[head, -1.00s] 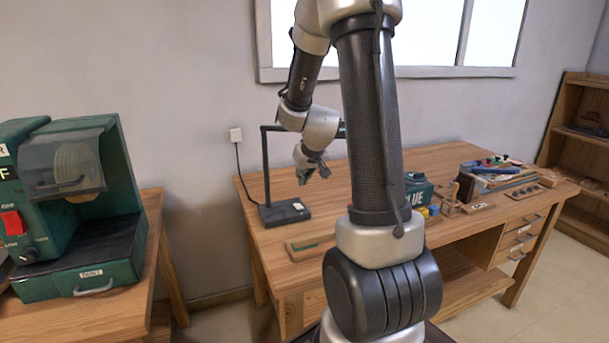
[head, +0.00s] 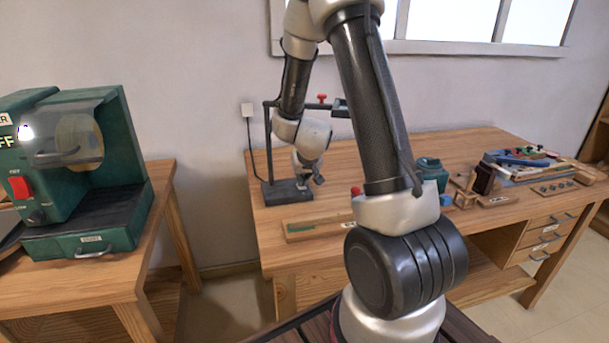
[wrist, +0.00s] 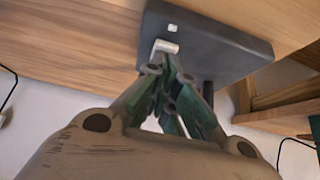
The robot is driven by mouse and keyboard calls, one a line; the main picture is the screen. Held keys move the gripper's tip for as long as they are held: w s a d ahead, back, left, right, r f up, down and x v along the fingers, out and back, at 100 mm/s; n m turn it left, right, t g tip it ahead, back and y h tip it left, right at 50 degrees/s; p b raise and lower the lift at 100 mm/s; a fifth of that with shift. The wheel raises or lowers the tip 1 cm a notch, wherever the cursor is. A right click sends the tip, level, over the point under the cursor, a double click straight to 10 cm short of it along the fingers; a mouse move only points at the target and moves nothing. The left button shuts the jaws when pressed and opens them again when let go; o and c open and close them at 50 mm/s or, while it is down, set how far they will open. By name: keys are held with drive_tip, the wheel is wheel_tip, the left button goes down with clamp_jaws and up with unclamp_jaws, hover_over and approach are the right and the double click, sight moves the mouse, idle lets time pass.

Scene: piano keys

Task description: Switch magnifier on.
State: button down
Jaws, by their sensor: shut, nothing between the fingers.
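The magnifier stand has a dark base (head: 286,192) on the left end of the workbench, with a black post (head: 268,145) and a top arm running right, partly behind my arm. In the wrist view the dark base (wrist: 215,40) carries a pale rocker switch (wrist: 165,47) and a small white mark (wrist: 172,28). My gripper (head: 312,182) points down over the base. In the wrist view my gripper (wrist: 166,63) is shut and empty, its green-sided fingertips at the lower edge of the switch. I cannot tell whether they touch it. The lens is mostly hidden.
A green machine (head: 80,170) with a red switch stands on a separate table at left. A wooden strip with a green inlay (head: 312,226) lies in front of the base. A green box (head: 430,172) and several small items sit farther right.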

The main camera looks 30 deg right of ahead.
drive_tip(key=shift+s+f, duration=0.15)
drive_tip(key=shift+f, duration=0.25)
drive_tip(key=shift+s+a, duration=0.1)
drive_tip(key=shift+s, duration=0.15)
drive_tip(key=shift+w, duration=0.15)
drive_tip(key=shift+w+d+r, duration=0.15)
drive_tip(key=shift+w+d, duration=0.1)
drive_tip(key=shift+w, duration=0.45)
drive_tip(key=shift+r, duration=0.1)
